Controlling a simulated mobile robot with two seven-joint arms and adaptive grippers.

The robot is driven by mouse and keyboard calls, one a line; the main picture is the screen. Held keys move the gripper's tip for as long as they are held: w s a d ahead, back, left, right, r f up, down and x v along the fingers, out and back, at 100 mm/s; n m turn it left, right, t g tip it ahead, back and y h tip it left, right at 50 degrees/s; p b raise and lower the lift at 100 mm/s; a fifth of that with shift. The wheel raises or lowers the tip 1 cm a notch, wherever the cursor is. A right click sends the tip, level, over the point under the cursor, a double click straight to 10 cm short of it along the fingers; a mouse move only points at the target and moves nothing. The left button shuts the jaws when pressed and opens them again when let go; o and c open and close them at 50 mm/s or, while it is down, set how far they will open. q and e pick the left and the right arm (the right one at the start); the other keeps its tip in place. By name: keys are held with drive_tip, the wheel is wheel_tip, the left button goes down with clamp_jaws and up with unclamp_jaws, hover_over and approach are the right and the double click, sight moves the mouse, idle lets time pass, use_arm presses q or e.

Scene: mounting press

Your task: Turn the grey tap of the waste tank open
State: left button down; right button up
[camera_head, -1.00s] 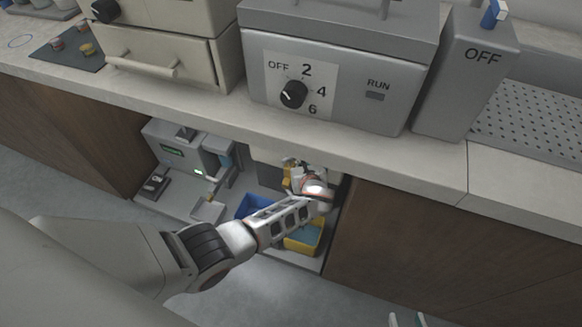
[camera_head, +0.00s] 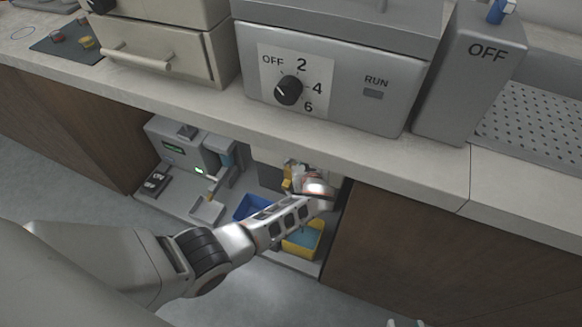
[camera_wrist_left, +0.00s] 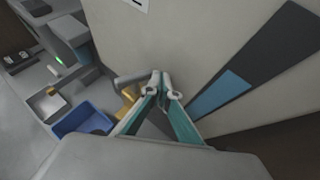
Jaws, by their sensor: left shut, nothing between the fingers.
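The waste tank is the pale box under the counter, and its pale front wall (camera_wrist_left: 205,45) fills much of the left wrist view. A grey tap lever (camera_wrist_left: 133,78) sticks out sideways there, above a yellow tap body (camera_wrist_left: 128,101). My left gripper (camera_wrist_left: 160,78) is shut and empty, its tips right beside the lever's end; I cannot tell whether they touch. In the head view my left arm reaches into the cupboard and its wrist hides the fingers and the lever. Only the fingertips of my right gripper (camera_head: 405,323) show at the bottom edge, apart.
A blue bin (camera_head: 250,206) and a yellow bin (camera_head: 303,241) stand on the cupboard floor. A grey device (camera_head: 185,150) stands left of them. The counter edge (camera_head: 300,143) overhangs my arm, and a brown cupboard front (camera_head: 430,245) closes off the right.

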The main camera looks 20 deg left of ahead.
use_arm(q)
drive_tip(key=shift+w+n+g+y+b, duration=0.25)
drive_tip(key=shift+n+g+y+b, duration=0.2)
drive_tip(key=shift+n+y, duration=0.3)
idle(4.0)
